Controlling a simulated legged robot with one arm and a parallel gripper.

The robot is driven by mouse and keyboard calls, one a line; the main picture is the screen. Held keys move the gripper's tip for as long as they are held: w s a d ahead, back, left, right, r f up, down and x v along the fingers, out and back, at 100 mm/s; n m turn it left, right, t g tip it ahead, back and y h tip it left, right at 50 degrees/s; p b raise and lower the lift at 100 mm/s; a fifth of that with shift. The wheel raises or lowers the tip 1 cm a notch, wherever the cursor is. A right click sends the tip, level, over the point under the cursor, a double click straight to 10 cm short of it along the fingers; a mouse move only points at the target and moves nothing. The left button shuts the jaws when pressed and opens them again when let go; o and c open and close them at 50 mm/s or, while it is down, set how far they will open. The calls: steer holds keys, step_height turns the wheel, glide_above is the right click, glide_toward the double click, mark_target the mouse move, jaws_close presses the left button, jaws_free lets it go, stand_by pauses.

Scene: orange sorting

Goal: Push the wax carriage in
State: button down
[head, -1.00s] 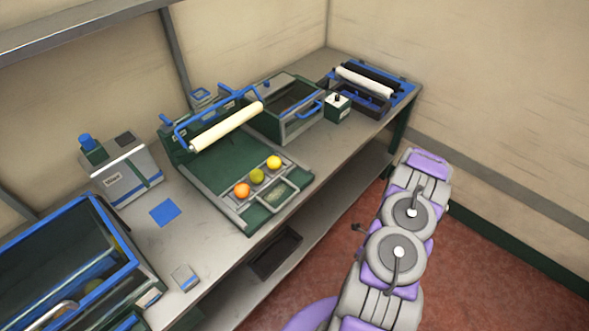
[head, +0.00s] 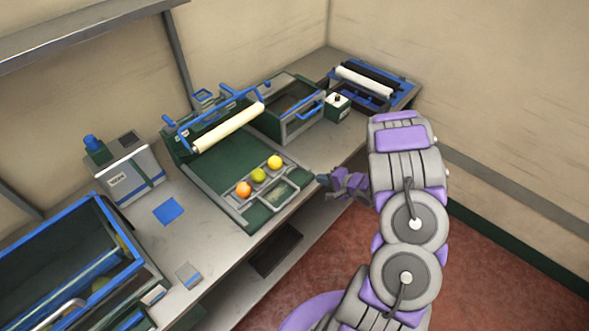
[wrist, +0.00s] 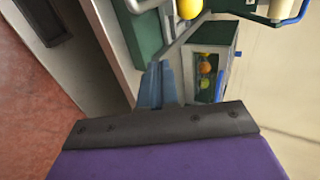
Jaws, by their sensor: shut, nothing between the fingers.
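A green carriage tray (head: 231,190) with grey rails sticks out toward the front of the bench below a cream roller (head: 230,128) in a blue frame. My gripper (head: 325,181) is shut and empty, right of the tray at the bench's front edge, apart from the handle. In the wrist view, its fingers (wrist: 158,80) are together, and the yellow fruit (wrist: 189,8) shows beyond them.
A green box (head: 285,105) with a blue handle stands right of the tray; the wrist view shows fruit inside it. A blue-rimmed bin (head: 75,260) stands left. The floor in front is clear.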

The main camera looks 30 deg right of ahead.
steer(key=b, duration=0.2)
glide_toward(288, 168)
steer(key=shift+y, duration=0.3)
steer(key=w+f, duration=0.1)
steer(key=f, duration=0.1)
steer(key=w+f, duration=0.2)
steer(key=shift+w+a, duration=0.25)
steer(key=shift+a, duration=0.15)
steer(key=shift+w+a, duration=0.3)
steer(key=shift+w, duration=0.5)
steer(key=shift+w+r, duration=0.1)
